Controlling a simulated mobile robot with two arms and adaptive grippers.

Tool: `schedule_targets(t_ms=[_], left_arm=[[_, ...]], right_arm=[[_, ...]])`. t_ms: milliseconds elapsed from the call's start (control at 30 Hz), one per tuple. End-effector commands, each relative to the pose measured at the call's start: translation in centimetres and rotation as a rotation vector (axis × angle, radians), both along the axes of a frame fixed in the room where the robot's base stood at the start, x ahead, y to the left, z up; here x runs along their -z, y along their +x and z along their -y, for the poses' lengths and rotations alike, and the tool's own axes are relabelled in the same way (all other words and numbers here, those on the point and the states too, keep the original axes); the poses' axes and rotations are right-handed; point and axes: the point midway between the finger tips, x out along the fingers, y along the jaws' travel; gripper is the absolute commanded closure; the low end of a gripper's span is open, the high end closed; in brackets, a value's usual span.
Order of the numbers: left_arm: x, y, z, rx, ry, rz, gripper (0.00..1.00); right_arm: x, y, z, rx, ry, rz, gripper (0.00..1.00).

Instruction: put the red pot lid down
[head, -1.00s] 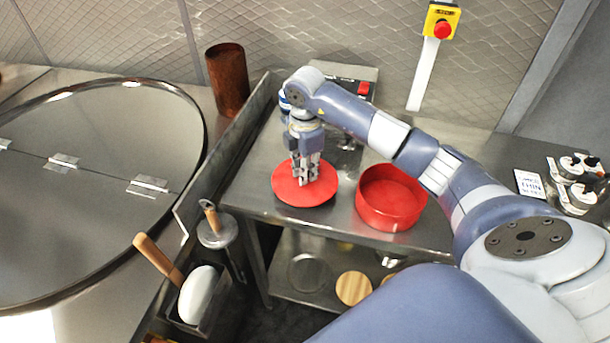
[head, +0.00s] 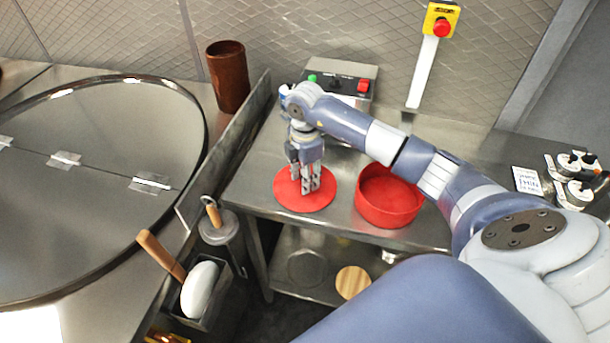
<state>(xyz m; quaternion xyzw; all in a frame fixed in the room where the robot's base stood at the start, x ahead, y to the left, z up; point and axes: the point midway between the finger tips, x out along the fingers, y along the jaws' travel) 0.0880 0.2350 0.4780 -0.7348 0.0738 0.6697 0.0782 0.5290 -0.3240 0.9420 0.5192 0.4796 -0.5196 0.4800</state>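The red pot lid (head: 290,200) is a flat round disc at the left part of the steel counter, low over its top or on it; I cannot tell whether it touches. My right gripper (head: 312,190) points down at the lid's middle. Its fingers look closed together at the lid's centre, and they hide any knob there. The open red pot (head: 388,202) stands upright on the counter just right of the lid, apart from it. My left gripper is not in view.
A control box (head: 343,75) with buttons is behind my arm. A steel partition (head: 235,135) runs left of the counter, beside a large round hinged cover (head: 90,210). A rust-brown cylinder (head: 228,78) stands behind. A wooden disc (head: 353,282) lies on the shelf below.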

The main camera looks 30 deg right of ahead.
Motion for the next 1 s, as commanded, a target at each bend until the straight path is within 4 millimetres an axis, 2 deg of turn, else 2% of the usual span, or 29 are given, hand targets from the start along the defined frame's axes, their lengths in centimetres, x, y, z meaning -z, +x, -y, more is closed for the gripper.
schedule_targets(t_ms=[100,233,500,700,1000], left_arm=[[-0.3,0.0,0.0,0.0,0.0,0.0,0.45],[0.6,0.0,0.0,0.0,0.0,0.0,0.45],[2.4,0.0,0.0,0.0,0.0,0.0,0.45],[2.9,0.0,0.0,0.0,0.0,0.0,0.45],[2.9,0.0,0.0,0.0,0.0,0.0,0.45]], right_arm=[[-0.5,0.0,0.0,0.0,0.0,0.001,0.63],[-1.7,0.1,0.0,0.0,0.0,0.005,0.63],[-7.6,0.1,0.0,-0.001,-0.001,0.007,0.63],[-11.1,0.1,0.0,0.0,-0.001,0.003,0.63],[-12.4,0.0,0.0,0.0,0.0,0.0,0.63]])
